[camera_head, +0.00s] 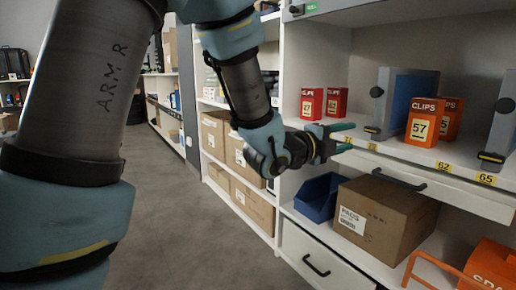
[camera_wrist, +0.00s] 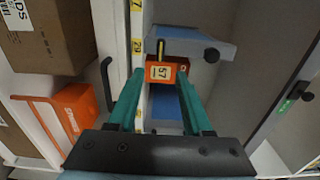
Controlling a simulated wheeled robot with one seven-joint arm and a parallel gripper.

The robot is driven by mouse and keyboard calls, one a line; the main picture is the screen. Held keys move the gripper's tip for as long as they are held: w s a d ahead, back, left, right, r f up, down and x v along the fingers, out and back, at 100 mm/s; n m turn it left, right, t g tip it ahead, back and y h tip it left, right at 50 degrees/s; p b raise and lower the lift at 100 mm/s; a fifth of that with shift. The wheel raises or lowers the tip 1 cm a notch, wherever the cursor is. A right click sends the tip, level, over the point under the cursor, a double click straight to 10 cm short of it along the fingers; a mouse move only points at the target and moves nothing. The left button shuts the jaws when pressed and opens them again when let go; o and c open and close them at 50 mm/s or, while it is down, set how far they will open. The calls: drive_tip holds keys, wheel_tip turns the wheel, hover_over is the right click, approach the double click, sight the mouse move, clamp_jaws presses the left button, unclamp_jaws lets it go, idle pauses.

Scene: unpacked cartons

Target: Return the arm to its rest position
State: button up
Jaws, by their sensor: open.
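My gripper (camera_head: 349,137) is at the front edge of the white shelf, its green fingers apart and nothing between them in the head view. It also shows in the wrist view (camera_wrist: 157,88), with its two green fingers spread. An orange CLIPS box marked 57 (camera_head: 424,122) stands upright on the shelf, to the right of my gripper and apart from it. In the wrist view the orange box (camera_wrist: 160,72) appears beyond the fingertips. My arm reaches across from the upper left of the head view.
Red boxes (camera_head: 311,104) stand left on the shelf. Grey-blue dividers (camera_head: 397,92) flank the CLIPS boxes. Left, the grey floor (camera_head: 190,220) is clear.

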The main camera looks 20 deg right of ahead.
drive_tip(key=w+a+f+n+t+y, duration=0.4)
drive_tip(key=w+a+f+n+y, duration=0.2)
drive_tip(key=w+a+n, duration=0.45)
drive_tip(key=w+a+f+n+y, duration=0.2)
drive_tip(key=a+f+n+y, duration=0.15)
drive_tip(key=a, duration=0.55)
drive_tip(key=w+a+f+n+y, duration=0.1)
drive_tip(key=a+f+n+y, duration=0.3)
drive_tip(key=a, duration=0.5)
drive_tip(key=s+a+f+n+g+y, duration=0.2)
drive_tip(key=s+a+n+g, duration=0.2)
drive_tip(key=s+a+n, duration=0.4)
drive_tip(key=s+a+f+n+g+y, duration=0.2)
drive_tip(key=s+a+n+g, duration=0.15)
drive_tip(key=a+n, duration=0.45)
wheel_tip(320, 180, up, 38)
drive_tip(key=a+m+p, duration=0.1)
drive_tip(key=m+p, duration=0.1)
drive_tip(key=p, duration=3.6)
drive_tip(key=shift+s+a+f+p, duration=0.15)
drive_tip(key=shift+s+a+p, duration=0.1)
drive_tip(key=shift+p, duration=0.15)
drive_tip(key=shift+t, duration=0.25)
drive_tip(key=shift+c, duration=0.2)
